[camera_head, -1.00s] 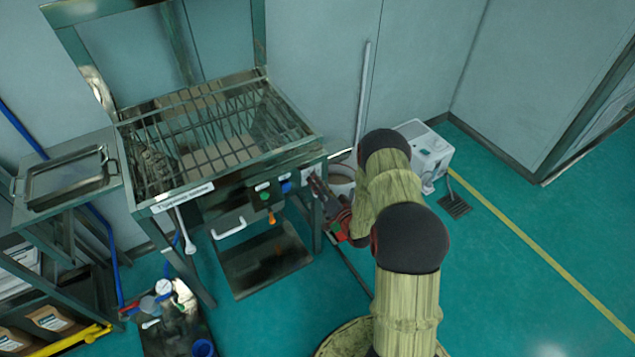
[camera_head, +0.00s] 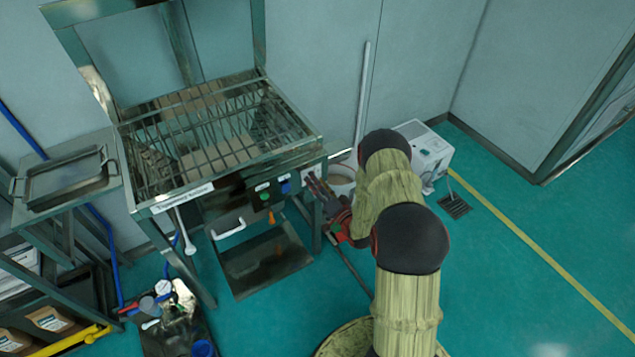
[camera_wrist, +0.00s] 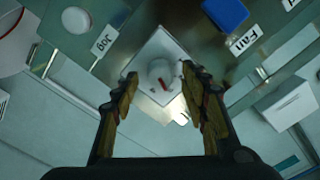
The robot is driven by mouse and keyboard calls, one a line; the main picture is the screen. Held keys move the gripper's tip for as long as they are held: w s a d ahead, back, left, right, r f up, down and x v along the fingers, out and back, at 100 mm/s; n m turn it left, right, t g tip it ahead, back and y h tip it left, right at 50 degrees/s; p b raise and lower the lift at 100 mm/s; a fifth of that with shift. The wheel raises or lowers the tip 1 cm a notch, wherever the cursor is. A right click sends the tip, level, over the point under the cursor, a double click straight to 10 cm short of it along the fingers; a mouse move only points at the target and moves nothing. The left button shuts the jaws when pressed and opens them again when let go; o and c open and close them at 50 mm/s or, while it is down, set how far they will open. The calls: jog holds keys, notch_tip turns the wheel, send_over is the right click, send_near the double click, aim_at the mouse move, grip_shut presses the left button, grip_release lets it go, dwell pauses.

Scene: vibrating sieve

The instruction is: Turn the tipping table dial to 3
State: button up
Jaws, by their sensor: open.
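The tipping table (camera_head: 160,203) is a metal frame with a barred top, at the left of centre in the head view. Its front control box carries a green button (camera_head: 265,197), a blue switch (camera_head: 286,187) and labels. In the wrist view a white round dial (camera_wrist: 161,74) with a red mark sits on a pale square plate, between and beyond my fingertips. The number it points at is too small to read. My gripper (camera_wrist: 158,92) is open and empty, facing the dial. In the head view my gripper (camera_head: 318,190) is beside the box's right end, and the dial is hidden there.
In the wrist view a blue block (camera_wrist: 226,13) and a "Fan" label (camera_wrist: 243,40) are above right of the dial. A metal tray (camera_head: 66,177) stands on a side table at left. A white machine (camera_head: 425,150) stands behind my arm.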

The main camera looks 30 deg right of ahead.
jog(key=s, duration=1.1)
jog(key=shift+s+d, duration=0.2)
jog(key=shift+s, duration=0.2)
